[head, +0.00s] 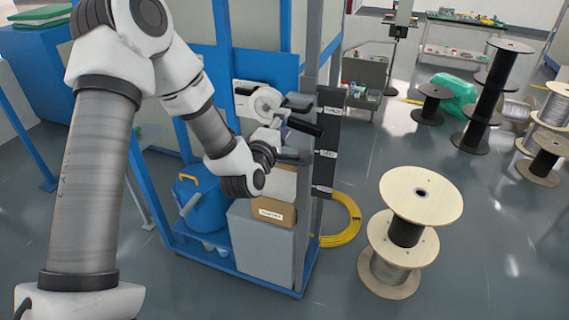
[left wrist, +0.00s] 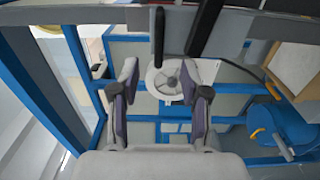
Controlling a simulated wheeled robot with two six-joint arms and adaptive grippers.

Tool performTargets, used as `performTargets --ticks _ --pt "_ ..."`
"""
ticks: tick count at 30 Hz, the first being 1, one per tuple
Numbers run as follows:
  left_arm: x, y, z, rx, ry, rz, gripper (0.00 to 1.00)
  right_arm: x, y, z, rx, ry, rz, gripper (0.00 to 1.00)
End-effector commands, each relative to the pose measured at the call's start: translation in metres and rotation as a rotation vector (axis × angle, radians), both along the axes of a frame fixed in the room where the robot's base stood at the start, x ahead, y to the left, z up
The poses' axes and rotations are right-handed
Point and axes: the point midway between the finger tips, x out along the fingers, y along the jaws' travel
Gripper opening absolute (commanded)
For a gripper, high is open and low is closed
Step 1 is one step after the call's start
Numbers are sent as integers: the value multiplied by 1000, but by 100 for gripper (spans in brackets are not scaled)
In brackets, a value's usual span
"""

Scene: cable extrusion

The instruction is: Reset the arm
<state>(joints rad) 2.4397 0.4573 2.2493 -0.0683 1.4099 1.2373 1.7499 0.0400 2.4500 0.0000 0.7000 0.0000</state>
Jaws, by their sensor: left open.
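My left arm comes in from the left in the head view and bends down to the blue-framed machine (head: 310,215). My left gripper (head: 284,142) is beside the machine's front post, near its dark rods. In the left wrist view the two fingers of the gripper (left wrist: 158,80) stand apart with nothing held between them. A white round spool or disc (head: 267,104) is behind the fingers; it also shows in the left wrist view (left wrist: 172,78). I cannot tell whether the fingers touch anything. My right gripper is in neither view.
A blue bucket (head: 203,208) and a brown box (head: 273,212) sit inside the frame. A yellow cable coil (head: 342,220) lies on the floor beside it. Stacked cable reels (head: 421,196) stand to the right, with more behind. The floor at front right is clear.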

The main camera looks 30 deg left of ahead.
Motion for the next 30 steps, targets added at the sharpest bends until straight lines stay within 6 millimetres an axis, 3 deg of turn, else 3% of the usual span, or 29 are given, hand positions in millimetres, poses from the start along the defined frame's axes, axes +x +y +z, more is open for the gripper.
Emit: performTargets --ticks 15,18,20,23,26,30 --pt "-2 -1 0 0 0 0 46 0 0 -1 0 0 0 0" --pt "-4 -1 -16 0 20 -1 46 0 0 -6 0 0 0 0" --pt "-5 -4 -43 9 56 -8 46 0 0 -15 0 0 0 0" --pt "-12 -20 -115 41 159 -43 46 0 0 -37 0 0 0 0" --pt "-33 -44 -201 75 310 -99 46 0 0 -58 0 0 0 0" --pt "-82 -76 -314 178 582 -213 46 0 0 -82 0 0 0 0"
